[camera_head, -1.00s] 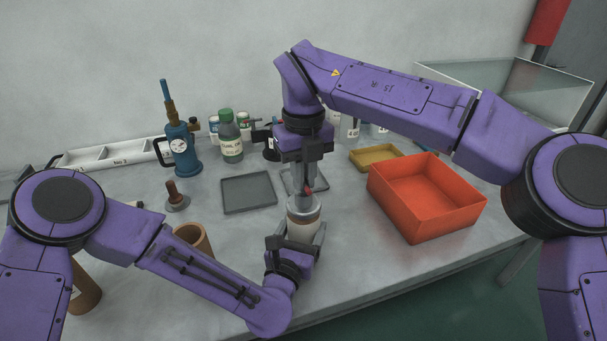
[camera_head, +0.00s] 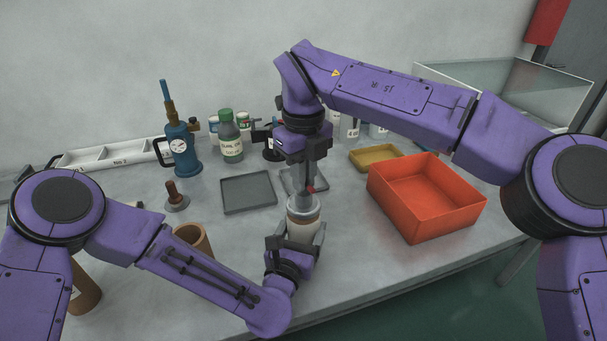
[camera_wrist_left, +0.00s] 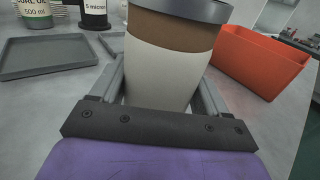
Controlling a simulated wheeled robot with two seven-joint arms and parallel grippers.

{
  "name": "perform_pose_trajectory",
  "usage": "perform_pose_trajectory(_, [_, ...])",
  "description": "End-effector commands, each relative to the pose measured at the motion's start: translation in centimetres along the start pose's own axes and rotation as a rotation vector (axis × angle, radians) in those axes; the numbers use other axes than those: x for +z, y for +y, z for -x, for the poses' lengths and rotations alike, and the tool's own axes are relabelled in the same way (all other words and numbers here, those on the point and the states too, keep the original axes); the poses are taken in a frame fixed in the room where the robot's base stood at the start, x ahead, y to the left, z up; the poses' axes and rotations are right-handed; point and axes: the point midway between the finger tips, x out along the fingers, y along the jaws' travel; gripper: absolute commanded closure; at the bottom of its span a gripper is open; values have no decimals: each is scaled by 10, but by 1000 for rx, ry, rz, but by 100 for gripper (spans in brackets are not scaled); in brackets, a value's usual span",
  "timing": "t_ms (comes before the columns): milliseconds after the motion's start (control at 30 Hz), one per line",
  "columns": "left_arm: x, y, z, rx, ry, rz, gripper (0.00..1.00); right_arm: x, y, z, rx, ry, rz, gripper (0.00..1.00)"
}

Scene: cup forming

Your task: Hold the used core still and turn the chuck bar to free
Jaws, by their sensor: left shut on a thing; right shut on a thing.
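The used core (camera_head: 304,228) stands upright near the table's front edge, a pale cylinder with a brown band and a grey top. It also shows in the left wrist view (camera_wrist_left: 165,70), between the fingers. My left gripper (camera_head: 293,243) is shut around its lower part from the front. The rest of the bar is hidden by the fingers.
An orange-red bin (camera_head: 425,200) stands to the right, with a yellow tray (camera_head: 376,157) behind it. A grey tray (camera_head: 249,193) lies behind left. A brown cup (camera_head: 193,238) and a blue pump with a gauge (camera_head: 181,150) stand to the left.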

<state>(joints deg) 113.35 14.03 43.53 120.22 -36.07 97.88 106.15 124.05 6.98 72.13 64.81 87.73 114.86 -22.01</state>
Motion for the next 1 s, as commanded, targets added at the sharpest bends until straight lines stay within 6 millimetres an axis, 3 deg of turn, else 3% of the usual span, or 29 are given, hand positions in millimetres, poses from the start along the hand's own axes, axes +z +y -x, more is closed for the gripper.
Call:
perform_pose_trajectory(533, [0, 0, 0, 0, 1, 0, 58, 0, 0, 1, 0, -1, -1, 100])
perform_pose_trajectory(567, [0, 0, 0, 0, 1, 0, 58, 0, 0, 1, 0, -1, -1, 81])
perform_pose_trajectory(633, [0, 0, 0, 0, 1, 0, 58, 0, 0, 1, 0, -1, -1, 60])
perform_pose_trajectory(1000, [0, 0, 0, 0, 1, 0, 58, 0, 0, 9, -2, -1, -2, 60])
